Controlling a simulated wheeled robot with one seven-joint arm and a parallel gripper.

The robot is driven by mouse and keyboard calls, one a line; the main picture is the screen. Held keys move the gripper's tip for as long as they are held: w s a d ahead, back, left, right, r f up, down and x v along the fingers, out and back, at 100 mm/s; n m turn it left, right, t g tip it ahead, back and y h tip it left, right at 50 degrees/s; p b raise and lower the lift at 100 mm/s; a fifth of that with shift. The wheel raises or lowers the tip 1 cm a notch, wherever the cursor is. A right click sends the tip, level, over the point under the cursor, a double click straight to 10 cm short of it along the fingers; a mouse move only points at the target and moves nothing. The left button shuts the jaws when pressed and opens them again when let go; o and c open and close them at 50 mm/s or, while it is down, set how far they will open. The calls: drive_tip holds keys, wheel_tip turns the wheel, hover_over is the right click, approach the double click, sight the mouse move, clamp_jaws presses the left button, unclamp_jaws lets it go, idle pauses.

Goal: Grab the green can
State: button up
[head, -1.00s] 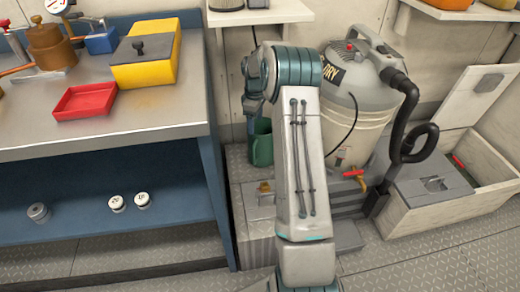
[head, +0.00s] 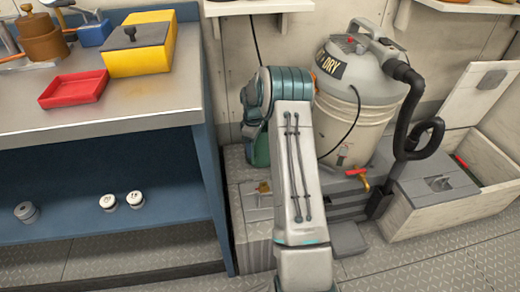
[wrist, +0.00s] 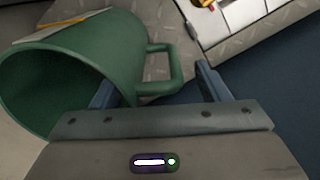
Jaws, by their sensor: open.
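The green can (wrist: 95,55) fills the left of the wrist view, tilted in the picture, with its open mouth at the left and a loop handle (wrist: 175,72) at its right. My gripper (wrist: 155,80) is open, with the handle in the space between its two fingers. The left finger overlaps the can's body and the right finger is to the right of the handle. I cannot tell whether either finger touches. In the head view the green can (head: 261,155) is largely hidden behind my arm.
A blue workbench (head: 185,125) stands close on the left, with a red tray (head: 73,90) and yellow box (head: 140,50) on top. A grey vacuum (head: 365,80) stands just right of my arm. An open crate (head: 445,215) is farther right.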

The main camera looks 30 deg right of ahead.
drive_tip(key=c, duration=1.5)
drive_tip(key=shift+r, duration=0.1)
clamp_jaws()
